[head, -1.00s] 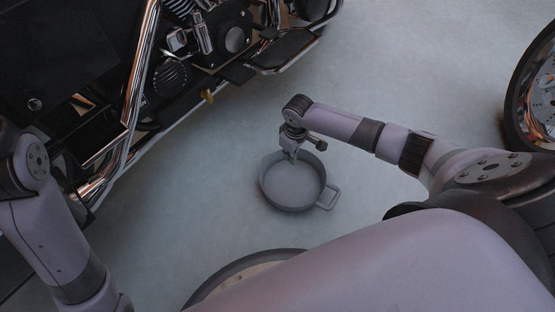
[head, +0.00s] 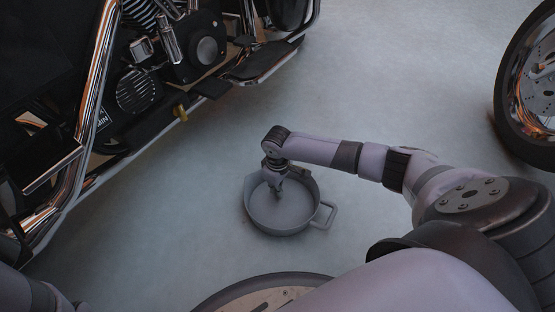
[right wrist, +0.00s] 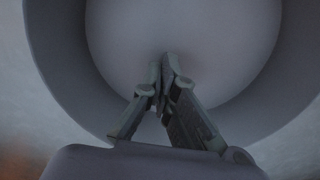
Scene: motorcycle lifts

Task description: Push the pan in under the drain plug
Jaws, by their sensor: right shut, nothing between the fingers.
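The grey round pan (head: 285,230) stands on the floor to the lower right of the motorcycle, with its loop handle pointing right. A small brass-coloured fitting (head: 181,112), possibly the drain plug, shows low on the motorcycle's side, up and left of the pan and apart from it. My right gripper (head: 278,193) is shut and empty, pointing down inside the pan's rim. In the right wrist view the fingertips (right wrist: 166,62) show against the pan's inside (right wrist: 190,25); I cannot tell whether they touch it. My left gripper is out of view; only part of its arm shows at lower left.
The motorcycle (head: 205,50) with chrome pipes fills the upper left. Another wheel (head: 530,90) stands at the right edge. The pale floor (head: 400,80) between pan, motorcycle and wheel is clear. A round dark-rimmed object (head: 265,287) shows at the bottom.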

